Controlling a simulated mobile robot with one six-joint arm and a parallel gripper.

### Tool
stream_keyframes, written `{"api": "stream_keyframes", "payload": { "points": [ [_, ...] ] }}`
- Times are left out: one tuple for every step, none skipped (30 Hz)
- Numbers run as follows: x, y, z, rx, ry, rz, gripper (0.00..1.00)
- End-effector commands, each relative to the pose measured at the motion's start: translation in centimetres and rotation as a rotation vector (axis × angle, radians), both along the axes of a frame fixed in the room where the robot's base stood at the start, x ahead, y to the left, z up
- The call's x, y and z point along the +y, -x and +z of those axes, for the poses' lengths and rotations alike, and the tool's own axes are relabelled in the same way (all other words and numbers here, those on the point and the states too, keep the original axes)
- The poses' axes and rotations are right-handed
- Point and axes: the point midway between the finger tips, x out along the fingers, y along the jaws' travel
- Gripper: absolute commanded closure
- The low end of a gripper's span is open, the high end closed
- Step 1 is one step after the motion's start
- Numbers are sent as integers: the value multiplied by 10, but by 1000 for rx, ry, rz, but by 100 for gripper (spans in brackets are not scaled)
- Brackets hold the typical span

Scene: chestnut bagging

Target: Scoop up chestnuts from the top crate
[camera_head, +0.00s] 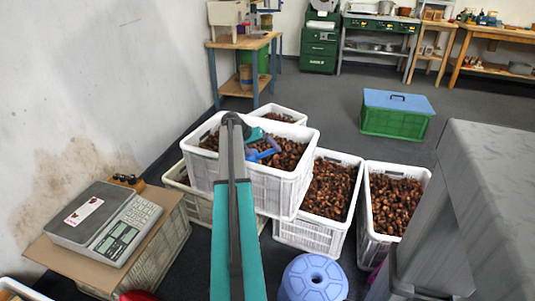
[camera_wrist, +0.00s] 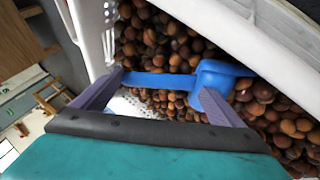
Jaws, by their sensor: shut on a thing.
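The top crate (camera_head: 283,188) is white with slatted sides, stacked above other crates in the middle of the head view. Brown chestnuts (camera_head: 291,153) fill it; they also show in the wrist view (camera_wrist: 160,40). My gripper (camera_wrist: 160,82) is shut on the handle of a blue scoop (camera_wrist: 215,72), which also shows in the head view (camera_head: 268,154). The scoop lies low against the chestnuts inside the crate. Whether its bowl holds chestnuts cannot be told. My arm hides part of the crate's left side in the head view.
White crates of chestnuts stand behind (camera_head: 288,111) and to the right (camera_head: 367,222). A scale (camera_head: 105,222) sits at the left by the wall. A blue stool (camera_head: 313,278) stands in front. A green box with a blue lid (camera_head: 397,113) stands on open floor at the back right.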

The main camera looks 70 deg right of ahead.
Motion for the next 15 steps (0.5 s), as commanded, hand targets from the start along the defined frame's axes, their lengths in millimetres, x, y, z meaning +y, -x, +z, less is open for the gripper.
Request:
{"api": "stream_keyframes", "payload": {
  "points": [
    [0,-4,0,-8,1,1,46],
    [0,-6,-1,-14,0,1,46],
    [0,-9,-1,-20,0,1,46],
    [1,-11,-2,-26,-1,1,46],
    [1,-13,-2,-31,-2,2,46],
    [1,-16,-3,-38,-2,2,46],
    [2,-18,-3,-43,-3,2,46],
    [2,-21,-4,-48,-4,2,46],
    [2,-22,-4,-65,-6,1,46],
    [3,-24,-5,-78,-8,2,46],
    [3,-26,-6,-89,-9,2,46],
    [3,-29,-7,-105,-11,2,46],
    [4,-30,-8,-117,-13,1,46],
    [4,-32,-9,-128,-14,1,46],
    [4,-35,-10,-144,-16,0,46]
  ]
}}
